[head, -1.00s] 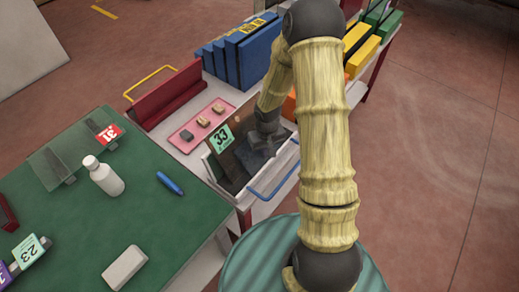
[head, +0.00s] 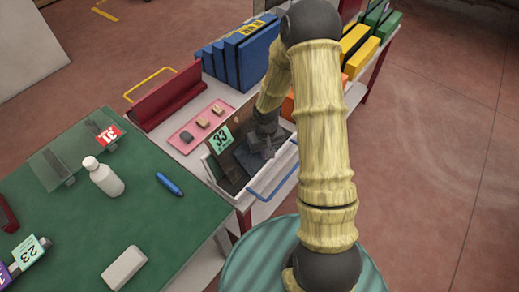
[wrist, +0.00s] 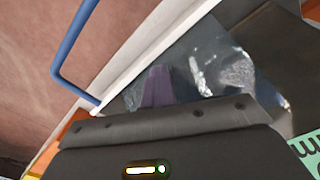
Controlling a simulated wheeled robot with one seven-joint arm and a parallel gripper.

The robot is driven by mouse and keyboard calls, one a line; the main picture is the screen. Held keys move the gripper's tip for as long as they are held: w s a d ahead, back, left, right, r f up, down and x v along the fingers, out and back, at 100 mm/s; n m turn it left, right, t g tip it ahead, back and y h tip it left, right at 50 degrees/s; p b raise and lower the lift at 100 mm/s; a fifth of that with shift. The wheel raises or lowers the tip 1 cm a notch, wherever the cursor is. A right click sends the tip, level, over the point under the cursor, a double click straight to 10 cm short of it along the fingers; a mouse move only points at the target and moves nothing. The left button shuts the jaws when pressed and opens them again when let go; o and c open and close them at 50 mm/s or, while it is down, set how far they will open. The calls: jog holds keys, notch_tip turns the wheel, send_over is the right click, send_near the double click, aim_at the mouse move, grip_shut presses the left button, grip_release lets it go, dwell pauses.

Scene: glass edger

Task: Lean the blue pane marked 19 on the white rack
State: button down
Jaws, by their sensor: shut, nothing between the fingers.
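The white rack (head: 214,170) stands at the near end of the bench, with a blue bar handle (head: 275,180) on its right side; the handle also shows in the wrist view (wrist: 66,62). A dark pane with a green label 33 (head: 221,139) leans in it. A bluish-grey see-through pane (head: 250,160) is beside it under my gripper, and shows in the wrist view (wrist: 190,48). No mark 19 is visible on it, so I cannot tell its number. My gripper (head: 264,150) is shut and empty, low over the rack; its fingers (wrist: 157,88) point toward the bluish pane.
A pink tray (head: 187,146) with small blocks and a dark red rack (head: 170,97) are behind. Blue upright slabs (head: 240,60) stand farther back. The green table (head: 90,220) at left holds a white bottle (head: 104,177), a blue marker (head: 169,184) and a pane marked 31 (head: 108,134).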

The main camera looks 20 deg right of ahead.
jog(key=shift+w+a+f, duration=0.1)
jog(key=shift+w+a, duration=0.3)
jog(key=shift+a, duration=0.1)
jog(key=shift+w+a, duration=0.15)
jog(key=shift+w, duration=0.1)
jog(key=shift+w+a+p, duration=0.3)
jog(key=shift+w+a, duration=0.4)
jog(key=shift+w, duration=0.2)
jog(key=shift+w+a, duration=0.3)
jog(key=shift+w, duration=0.05)
dwell(0.8)
jog(key=shift+r, duration=0.2)
jog(key=shift+w+r+p, duration=0.2)
jog(key=shift+r+p, duration=0.9)
jog(key=shift+p, duration=0.05)
jog(key=shift+s+d+r+p, duration=0.15)
jog(key=shift+r+p, duration=0.35)
jog(key=shift+r, duration=0.05)
jog(key=shift+s+d+r+p, duration=0.2)
jog(key=shift+r+p, duration=0.25)
jog(key=shift+r, duration=0.15)
jog(key=shift+s+d+r+p, duration=0.1)
jog(key=shift+d+r+p, duration=0.05)
jog(key=shift+r+p, duration=0.4)
jog(key=shift+s, duration=0.1)
